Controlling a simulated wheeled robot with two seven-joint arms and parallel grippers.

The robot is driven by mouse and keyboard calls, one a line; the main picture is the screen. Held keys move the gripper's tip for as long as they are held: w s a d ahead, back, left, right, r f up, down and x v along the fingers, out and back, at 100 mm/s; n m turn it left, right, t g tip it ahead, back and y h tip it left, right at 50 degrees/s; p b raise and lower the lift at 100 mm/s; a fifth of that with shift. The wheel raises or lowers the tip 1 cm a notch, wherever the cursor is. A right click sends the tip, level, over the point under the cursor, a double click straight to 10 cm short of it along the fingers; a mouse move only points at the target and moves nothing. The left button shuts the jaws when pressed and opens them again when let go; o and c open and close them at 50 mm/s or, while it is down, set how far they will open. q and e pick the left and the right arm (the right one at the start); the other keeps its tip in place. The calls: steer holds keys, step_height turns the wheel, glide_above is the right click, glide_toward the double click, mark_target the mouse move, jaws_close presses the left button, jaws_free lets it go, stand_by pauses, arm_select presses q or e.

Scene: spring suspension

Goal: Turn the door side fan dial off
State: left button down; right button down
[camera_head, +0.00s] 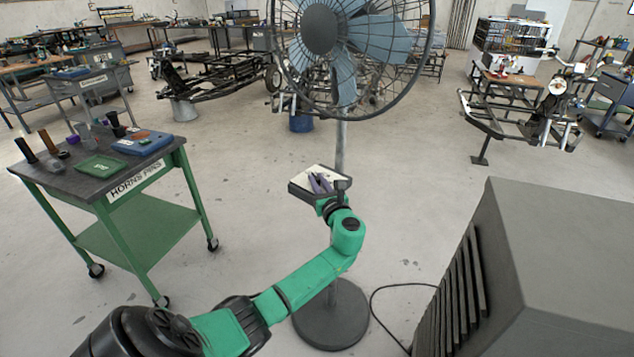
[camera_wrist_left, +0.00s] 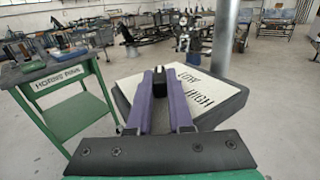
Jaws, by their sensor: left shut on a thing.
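The fan (camera_head: 320,30) stands on a pole with a round base (camera_head: 331,318). Its control box (camera_head: 299,190) is fixed at the pole and has a white face marked LOW and HIGH, which also shows in the left wrist view (camera_wrist_left: 222,94). My left gripper (camera_head: 321,182) is at this face, its purple fingers on either side of the small black dial (camera_wrist_left: 159,74). It is shut on the dial. The fingers hide much of the dial and part of the face, so its setting is not readable. My right gripper is not in view.
A green cart (camera_head: 150,240) labelled HORNS PINS stands at the left with tools on top. A large grey vented box (camera_head: 560,240) fills the lower right. A black cable (camera_head: 388,292) runs on the floor from the fan base. Vehicle frames stand farther back.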

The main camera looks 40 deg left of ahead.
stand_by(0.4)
arm_select(q)
steer(key=c, duration=0.8)
jaws_free()
steer(key=v, duration=1.4)
steer(key=shift+d+b, duration=0.35)
steer(key=shift+b, duration=0.05)
